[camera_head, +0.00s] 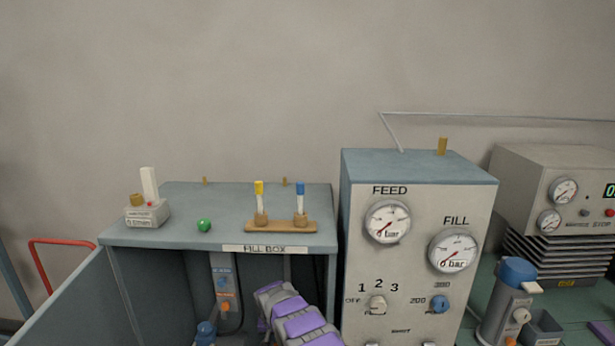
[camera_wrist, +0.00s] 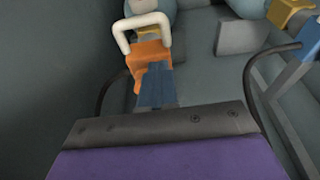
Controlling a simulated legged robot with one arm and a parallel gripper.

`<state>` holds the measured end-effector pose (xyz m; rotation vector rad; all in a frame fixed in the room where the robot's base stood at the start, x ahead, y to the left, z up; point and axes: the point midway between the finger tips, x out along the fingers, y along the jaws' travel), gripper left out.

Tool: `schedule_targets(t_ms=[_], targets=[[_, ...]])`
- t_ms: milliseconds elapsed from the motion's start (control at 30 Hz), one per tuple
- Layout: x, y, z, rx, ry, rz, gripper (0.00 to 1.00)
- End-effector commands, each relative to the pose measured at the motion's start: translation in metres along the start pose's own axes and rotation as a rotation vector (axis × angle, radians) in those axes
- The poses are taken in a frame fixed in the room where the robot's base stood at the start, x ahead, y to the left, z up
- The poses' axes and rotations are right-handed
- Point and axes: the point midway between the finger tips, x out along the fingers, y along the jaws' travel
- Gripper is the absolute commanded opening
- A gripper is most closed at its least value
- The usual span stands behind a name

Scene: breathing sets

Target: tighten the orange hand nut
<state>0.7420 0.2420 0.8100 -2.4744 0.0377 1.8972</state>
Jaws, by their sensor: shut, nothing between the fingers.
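An orange part (camera_wrist: 150,58) shows in the wrist view just ahead of my gripper, with a pale looped handle (camera_wrist: 142,32) above it and a blue ribbed piece (camera_wrist: 156,88) below. It may be the hand nut; its shape is partly covered. In the head view, small orange parts (camera_head: 225,307) show on a grey-and-blue fitting inside the open fill box. My gripper (camera_wrist: 160,125) shows as a dark, screwed edge with purple behind it; it is shut and empty. Its fingertips are not clearly seen. It covers the lower end of the blue piece.
The fill box (camera_head: 180,237) holds a rack (camera_head: 267,227) and a green ball (camera_head: 204,225) on top. Its side wall is close on the left. Dark hoses (camera_wrist: 252,85) and a blue-and-yellow fitting (camera_wrist: 295,25) flank my gripper. The gauge panel (camera_head: 415,270) stands right of the box.

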Motion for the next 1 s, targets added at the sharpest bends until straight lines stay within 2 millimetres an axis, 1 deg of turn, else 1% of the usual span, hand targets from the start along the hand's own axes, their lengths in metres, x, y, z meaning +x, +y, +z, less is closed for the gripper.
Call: schedule_targets(t_ms=[33,667,1000], targets=[[0.0090,0.0020,0.0089,0.000,-0.022,0.006,0.00],[0.0145,0.0048,0.0062,0.000,-0.030,0.007,0.00],[0.0157,0.0112,0.0090,0.002,-0.036,0.012,0.00]])
